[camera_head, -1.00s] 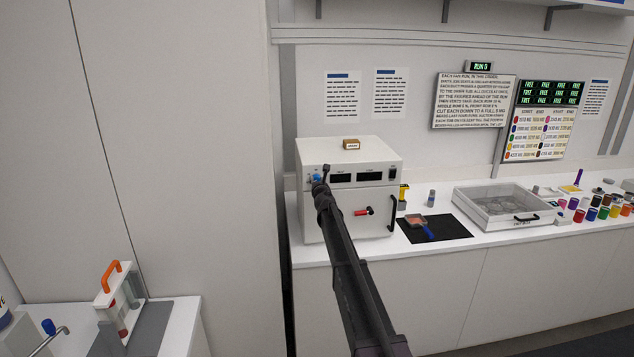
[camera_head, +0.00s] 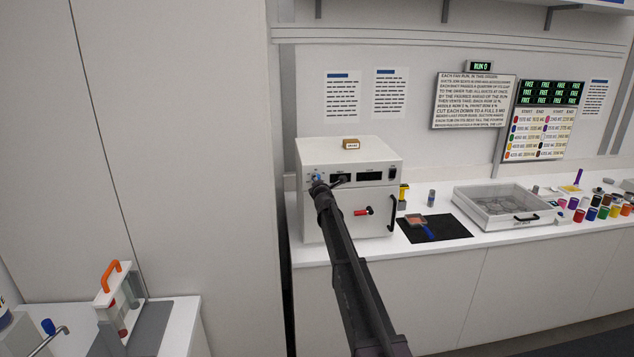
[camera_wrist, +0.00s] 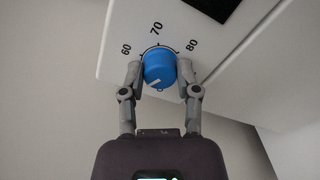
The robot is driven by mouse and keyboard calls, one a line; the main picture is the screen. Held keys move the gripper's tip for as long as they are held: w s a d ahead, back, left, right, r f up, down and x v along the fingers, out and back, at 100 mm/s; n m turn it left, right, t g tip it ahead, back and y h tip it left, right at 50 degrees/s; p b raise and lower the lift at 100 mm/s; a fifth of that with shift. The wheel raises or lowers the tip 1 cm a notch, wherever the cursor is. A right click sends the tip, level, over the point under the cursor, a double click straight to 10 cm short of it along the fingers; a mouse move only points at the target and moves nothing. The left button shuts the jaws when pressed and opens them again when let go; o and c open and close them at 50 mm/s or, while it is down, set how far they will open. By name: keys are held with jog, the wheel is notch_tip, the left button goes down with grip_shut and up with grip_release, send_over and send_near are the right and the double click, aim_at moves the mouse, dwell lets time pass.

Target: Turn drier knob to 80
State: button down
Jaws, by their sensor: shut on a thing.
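The drier (camera_head: 328,211) is a white box on the counter, with dark displays on its upper panel. Its blue knob (camera_wrist: 158,68) sits at the panel's left end, and also shows small in the head view (camera_head: 317,177). My gripper (camera_wrist: 160,74) is shut on the knob, one finger on each side. The scale around it reads 60, 70 and 80 (camera_wrist: 191,45). A white line on the knob's face slants up to the right, roughly toward the 80 side; I cannot tell its exact reading. My arm hides part of the drier's front.
A small tag block (camera_head: 351,144) sits on top. A black mat (camera_head: 447,227), a lidded tray (camera_head: 503,207) and several jars lie to the right.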

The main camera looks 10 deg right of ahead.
jog(key=shift+w+a+n, duration=0.1)
jog(key=shift+a+n, duration=0.05)
jog(key=shift+n, duration=17.55)
jog(key=shift+c, duration=1.7)
grip_release()
